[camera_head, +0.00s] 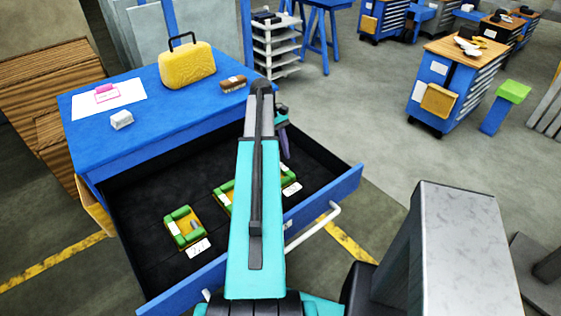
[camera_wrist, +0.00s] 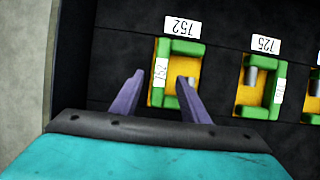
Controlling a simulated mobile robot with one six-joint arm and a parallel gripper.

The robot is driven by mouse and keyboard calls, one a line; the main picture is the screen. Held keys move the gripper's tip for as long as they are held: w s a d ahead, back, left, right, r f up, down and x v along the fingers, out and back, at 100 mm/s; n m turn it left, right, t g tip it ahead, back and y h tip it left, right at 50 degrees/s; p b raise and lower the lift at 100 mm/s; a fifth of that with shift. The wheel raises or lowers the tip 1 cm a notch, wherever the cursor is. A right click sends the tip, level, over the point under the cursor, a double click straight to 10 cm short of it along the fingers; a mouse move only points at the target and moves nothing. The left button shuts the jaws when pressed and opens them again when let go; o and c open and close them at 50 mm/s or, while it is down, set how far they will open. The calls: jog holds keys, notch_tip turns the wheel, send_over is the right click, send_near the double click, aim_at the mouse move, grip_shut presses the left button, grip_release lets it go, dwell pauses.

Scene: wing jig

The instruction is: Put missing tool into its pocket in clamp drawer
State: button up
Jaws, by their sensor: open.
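The open drawer (camera_head: 125,225) of a blue cabinet has a dark lined floor. In the wrist view a green-and-yellow item (camera_wrist: 176,50) lies by a floor label reading 752, with another white tag on its left side. A similar item (camera_wrist: 258,82) lies to its right by a label reading 725, with a grey cylinder in it. In the head view one such item (camera_head: 184,228) shows at the left, and others are partly hidden by my arm. My gripper (camera_wrist: 160,77) is open, its purple fingers over the 752 item; it also shows in the head view (camera_head: 283,140).
On the blue cabinet top are a yellow case (camera_head: 186,67), a brown brush-like item (camera_head: 233,84), a pink item (camera_head: 105,92) on white paper and a small whitish block (camera_head: 122,120). The drawer's front wall (camera_head: 335,190) stands near my arm. Another cabinet (camera_head: 455,85) stands at right.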

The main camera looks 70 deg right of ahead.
jog(key=v, duration=1)
jog(key=shift+w+r+p, duration=0.15)
jog(key=shift+r+p, duration=0.05)
jog(key=shift+p, duration=0.1)
jog(key=shift+d, duration=0.1)
dwell(0.4)
